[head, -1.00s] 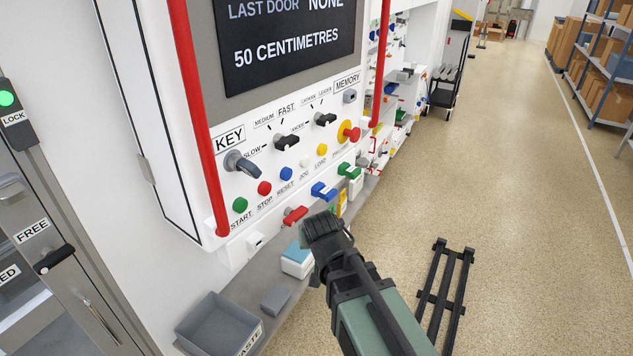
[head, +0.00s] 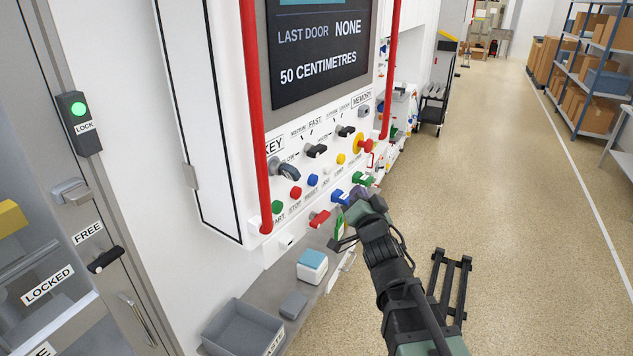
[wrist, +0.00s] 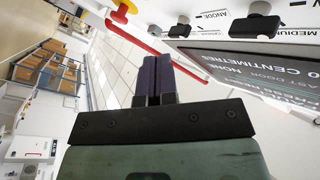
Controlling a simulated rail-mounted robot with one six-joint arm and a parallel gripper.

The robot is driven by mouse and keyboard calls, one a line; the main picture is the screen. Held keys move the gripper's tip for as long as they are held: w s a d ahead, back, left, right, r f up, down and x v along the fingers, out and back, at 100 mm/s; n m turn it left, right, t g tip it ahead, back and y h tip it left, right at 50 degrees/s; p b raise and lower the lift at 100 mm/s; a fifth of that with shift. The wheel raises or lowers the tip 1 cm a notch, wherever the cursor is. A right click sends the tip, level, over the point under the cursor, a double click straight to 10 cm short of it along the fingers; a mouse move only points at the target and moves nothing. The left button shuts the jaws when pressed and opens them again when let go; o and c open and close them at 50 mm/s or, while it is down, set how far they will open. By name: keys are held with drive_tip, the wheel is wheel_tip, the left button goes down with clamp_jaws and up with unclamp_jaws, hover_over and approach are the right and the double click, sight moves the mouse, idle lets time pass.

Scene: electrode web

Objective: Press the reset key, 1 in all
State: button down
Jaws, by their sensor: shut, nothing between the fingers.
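The blue reset key (head: 312,180) is a small round button on the white control panel in the head view. It sits between the red stop button (head: 295,193) and a white button (head: 327,169). My gripper (head: 358,196) is in front of the panel, to the right of and slightly below the reset key in the picture, apart from it. In the wrist view its two dark purple fingers (wrist: 157,78) are together with nothing between them. The reset key does not show in the wrist view.
A green start button (head: 277,207), a yellow button (head: 341,158) and a red emergency knob (head: 364,146) share the panel. Red rails (head: 255,120) stand out from it. Coloured handles, including a red one (head: 319,218), project below. A grey bin (head: 240,325) sits lower left.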

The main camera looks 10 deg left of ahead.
drive_tip(key=w+a, duration=0.3)
drive_tip(key=a, duration=0.4)
drive_tip(key=shift+w+a, duration=0.15)
drive_tip(key=shift+w, duration=0.2)
idle(1.6)
drive_tip(key=shift+w+a, duration=0.2)
drive_tip(key=shift+a, duration=0.15)
drive_tip(key=shift+w+a, duration=0.2)
drive_tip(key=shift+a, duration=0.2)
idle(0.7)
drive_tip(key=shift+d, duration=0.1)
drive_tip(key=shift+s+d, duration=0.4)
drive_tip(key=shift+d, duration=0.25)
drive_tip(key=d, duration=0.1)
drive_tip(key=s+d, duration=0.1)
drive_tip(key=d, duration=0.1)
drive_tip(key=s+d, duration=0.1)
drive_tip(key=shift+s+d, duration=0.2)
drive_tip(key=shift+d, duration=0.05)
